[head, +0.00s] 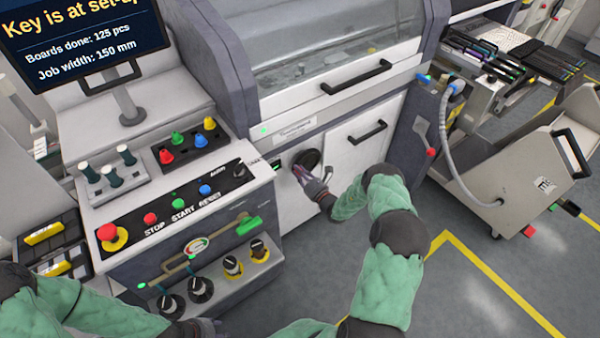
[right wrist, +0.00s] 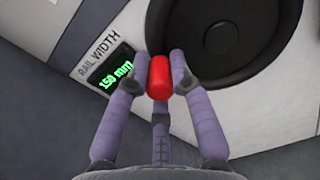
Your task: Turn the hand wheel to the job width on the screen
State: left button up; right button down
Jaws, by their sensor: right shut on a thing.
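The black hand wheel (head: 308,158) sits on the machine's light front panel; it also shows large in the right wrist view (right wrist: 225,35). My right gripper (head: 303,173) is at the wheel's lower edge. In the right wrist view its fingers are shut on the wheel's red knob (right wrist: 159,77). The rail width display (right wrist: 116,81) beside the wheel reads 150 mm in green. The screen (head: 80,40) at the upper left shows "Job width: 150 mm". My left gripper (head: 205,327) is low at the bottom edge, mostly cut off, and its fingers are unclear.
A control panel (head: 175,205) with stop, start and reset buttons stands left of the wheel. Black door handles (head: 367,132) jut out above and to the right. A trolley (head: 530,160) stands at the right. The floor (head: 480,285) between is free.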

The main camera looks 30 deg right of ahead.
jog(key=shift+w+r, duration=0.1)
jog(key=shift+r, duration=0.05)
jog(key=c, duration=1.1)
grip_release()
jog(key=shift+w, duration=0.1)
jog(key=s, duration=1.2)
jog(key=shift+d, duration=0.4)
jog(key=shift+f, duration=0.2)
